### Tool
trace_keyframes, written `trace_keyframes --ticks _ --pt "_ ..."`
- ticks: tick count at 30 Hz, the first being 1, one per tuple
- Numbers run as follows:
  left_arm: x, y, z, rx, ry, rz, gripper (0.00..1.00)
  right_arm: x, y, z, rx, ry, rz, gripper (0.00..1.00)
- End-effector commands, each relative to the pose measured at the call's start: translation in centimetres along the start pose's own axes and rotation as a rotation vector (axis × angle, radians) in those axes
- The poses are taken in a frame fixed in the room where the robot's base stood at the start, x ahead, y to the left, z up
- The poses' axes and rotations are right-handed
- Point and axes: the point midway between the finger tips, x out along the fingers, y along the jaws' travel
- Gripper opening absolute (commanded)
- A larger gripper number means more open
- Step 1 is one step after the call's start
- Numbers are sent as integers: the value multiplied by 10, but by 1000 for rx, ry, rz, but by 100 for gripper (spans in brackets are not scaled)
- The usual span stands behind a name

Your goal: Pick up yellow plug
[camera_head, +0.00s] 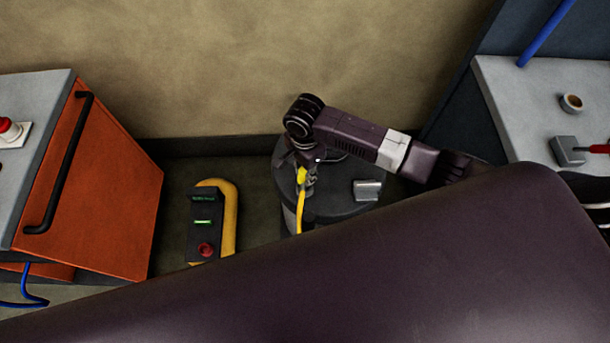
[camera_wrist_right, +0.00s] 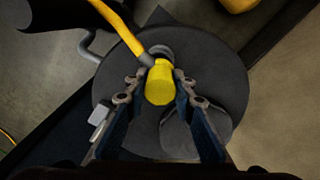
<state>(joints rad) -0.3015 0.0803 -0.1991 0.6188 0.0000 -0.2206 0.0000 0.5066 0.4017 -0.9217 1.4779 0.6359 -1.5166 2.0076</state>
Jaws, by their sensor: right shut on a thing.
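The yellow plug (camera_head: 301,174) is at my right gripper (camera_head: 308,182), above the left part of a round dark stand. In the right wrist view the yellow plug (camera_wrist_right: 160,84) sits between the two fingers of my right gripper (camera_wrist_right: 157,88), which is shut on it. A yellow cable (camera_wrist_right: 117,28) runs from the plug toward the upper left of that view. In the head view the cable (camera_head: 299,212) hangs down past the stand's edge. Whether the plug still touches the stand cannot be told. My left gripper is not in view.
The round stand (camera_head: 335,205) also bears a small grey metal block (camera_head: 367,190). A yellow-framed control box (camera_head: 229,220) with a red button stands left of it. An orange cabinet (camera_head: 100,190) is at the left, a grey worktop (camera_head: 520,110) at the right. A wall is behind.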

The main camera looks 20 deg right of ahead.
Motion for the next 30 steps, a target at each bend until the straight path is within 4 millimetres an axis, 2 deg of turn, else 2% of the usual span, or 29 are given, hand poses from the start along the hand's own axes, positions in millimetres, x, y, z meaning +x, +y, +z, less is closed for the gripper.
trace_keyframes --ticks 5,12,18,24,30 --pt "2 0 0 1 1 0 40 -43 -2 0 -1 -2 -7 0" --pt "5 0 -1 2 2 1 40 -112 -2 0 0 -2 -7 0" --pt "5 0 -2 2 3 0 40 -155 -1 0 -1 0 -4 0" --pt "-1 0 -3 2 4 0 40 -175 0 0 0 1 -1 0" --pt "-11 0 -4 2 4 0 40 -183 0 0 1 0 0 0"
